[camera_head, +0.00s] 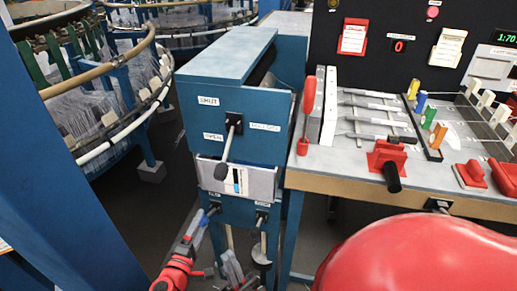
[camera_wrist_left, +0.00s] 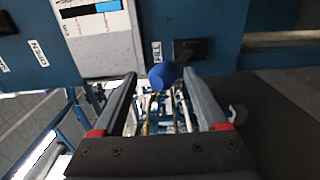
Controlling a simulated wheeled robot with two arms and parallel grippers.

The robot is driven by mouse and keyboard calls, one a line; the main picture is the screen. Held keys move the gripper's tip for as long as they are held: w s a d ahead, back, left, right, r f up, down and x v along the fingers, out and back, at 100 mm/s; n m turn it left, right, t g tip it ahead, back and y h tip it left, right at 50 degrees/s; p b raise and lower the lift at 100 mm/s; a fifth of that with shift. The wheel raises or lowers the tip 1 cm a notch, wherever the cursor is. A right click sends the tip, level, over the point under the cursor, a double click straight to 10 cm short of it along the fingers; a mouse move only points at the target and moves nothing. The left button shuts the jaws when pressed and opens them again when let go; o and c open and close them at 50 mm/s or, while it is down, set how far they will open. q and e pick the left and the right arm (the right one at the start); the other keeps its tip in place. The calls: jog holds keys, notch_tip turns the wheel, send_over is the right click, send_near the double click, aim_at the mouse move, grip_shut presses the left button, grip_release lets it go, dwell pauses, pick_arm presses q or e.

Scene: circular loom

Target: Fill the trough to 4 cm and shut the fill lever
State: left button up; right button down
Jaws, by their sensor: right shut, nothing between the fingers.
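The blue trough unit (camera_head: 232,95) stands left of the worktable, with SHUT and OPEN labels on its front. A long lever with a dark knob (camera_head: 221,173) hangs down beside OPEN. Below is a white gauge panel (camera_head: 262,183) with a black and blue strip, also at the top of the left wrist view (camera_wrist_left: 95,40); its reading is too small to tell. My left gripper (camera_head: 204,222) is at the lower left lever. In the wrist view its fingers (camera_wrist_left: 162,98) are apart around a blue knob (camera_wrist_left: 162,74) beside a FILL label, with gaps on both sides.
The worktable (camera_head: 340,182) at right carries a red-handled tool (camera_head: 308,98), a red block with a black grip (camera_head: 388,157) and coloured pegs. Another lever (camera_head: 263,222) stands right of my left gripper. The circular loom (camera_head: 110,90) is at left. A large red surface fills the bottom right.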

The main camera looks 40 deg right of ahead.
pick_arm(q)
jog(key=v, duration=0.8)
jog(key=shift+p, duration=0.4)
jog(key=shift+s+f, duration=0.1)
